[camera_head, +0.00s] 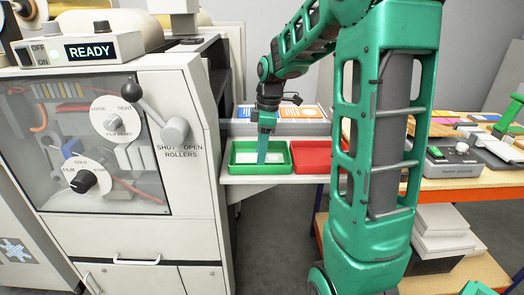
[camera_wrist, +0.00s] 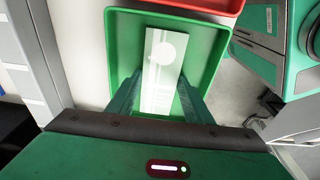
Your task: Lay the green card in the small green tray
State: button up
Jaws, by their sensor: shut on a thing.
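The small green tray (camera_head: 234,168) stands on a pale ledge beside the machine, and it fills the middle of the wrist view (camera_wrist: 121,35). My gripper (camera_head: 263,160) points down into the tray. In the wrist view its two fingers (camera_wrist: 159,82) stand on either side of a pale green card (camera_wrist: 158,88) with a white circle, and they are shut on it. The card is inside the tray's rim, low near the floor, and pale parts of it show beside the fingers in the head view (camera_head: 275,157). Whether it touches the floor I cannot tell.
A red tray (camera_head: 311,158) stands close on the right of the green one. The machine (camera_head: 185,225) with its lever and knobs rises on the left. Behind the trays are blue and orange cards (camera_head: 300,112). A cluttered wooden bench (camera_head: 465,184) is at the right.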

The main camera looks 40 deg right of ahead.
jog(key=o, duration=1)
notch_tip(320, 180, up, 11)
jog(key=d, duration=0.1)
jog(key=s+a+f+m, duration=0.1)
jog(key=s+f+m, duration=0.3)
jog(key=s, duration=0.5)
jog(key=s+f+m, duration=0.3)
jog(key=s+m, duration=0.4)
jog(key=s, duration=0.3)
jog(key=s+a+f+m+g+h, duration=0.1)
jog(key=s+f+m, duration=0.3)
jog(key=s, duration=0.5)
jog(key=shift+s+a+f+m, duration=0.15)
jog(key=shift+f+m, duration=0.05)
jog(key=shift+m, duration=0.45)
jog(key=shift+s+a+f+m, duration=0.15)
jog(key=shift+m, duration=0.5)
